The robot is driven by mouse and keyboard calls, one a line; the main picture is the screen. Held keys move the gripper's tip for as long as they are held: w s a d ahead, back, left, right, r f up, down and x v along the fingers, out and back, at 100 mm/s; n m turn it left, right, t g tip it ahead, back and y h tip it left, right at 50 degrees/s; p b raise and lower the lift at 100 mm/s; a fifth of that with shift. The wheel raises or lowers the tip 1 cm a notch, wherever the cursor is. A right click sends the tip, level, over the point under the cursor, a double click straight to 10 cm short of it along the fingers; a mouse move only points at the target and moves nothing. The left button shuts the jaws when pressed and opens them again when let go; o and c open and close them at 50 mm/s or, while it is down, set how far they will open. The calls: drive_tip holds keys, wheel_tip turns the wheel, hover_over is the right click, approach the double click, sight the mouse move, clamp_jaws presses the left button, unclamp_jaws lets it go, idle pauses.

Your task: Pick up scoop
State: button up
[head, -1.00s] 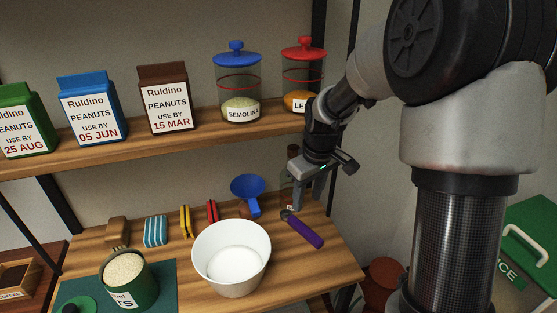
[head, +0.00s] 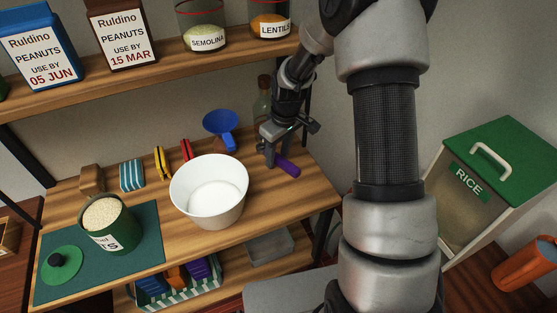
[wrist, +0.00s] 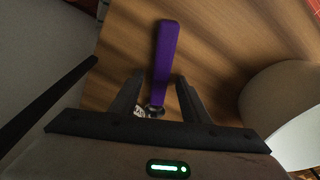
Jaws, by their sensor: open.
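The scoop (head: 287,167) lies on the wooden counter, to the right of the white bowl. Its purple handle shows in both views. In the wrist view the purple scoop handle (wrist: 165,55) runs away from me, and a small metal part shows at its near end; the rest of the head is hidden. My gripper (head: 272,163) is over the scoop and pointing down. In the wrist view my gripper (wrist: 160,95) is open, with one finger on each side of the scoop's near end. Nothing is held.
A white bowl (head: 209,192) stands close to the left of my gripper. A blue funnel (head: 221,125) and a bottle (head: 262,108) stand behind. A green tin (head: 112,228) of grain stands on a teal mat (head: 150,240). The shelf (head: 170,72) runs above.

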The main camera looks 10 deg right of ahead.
clamp_jaws()
drive_tip(key=shift+r, duration=0.15)
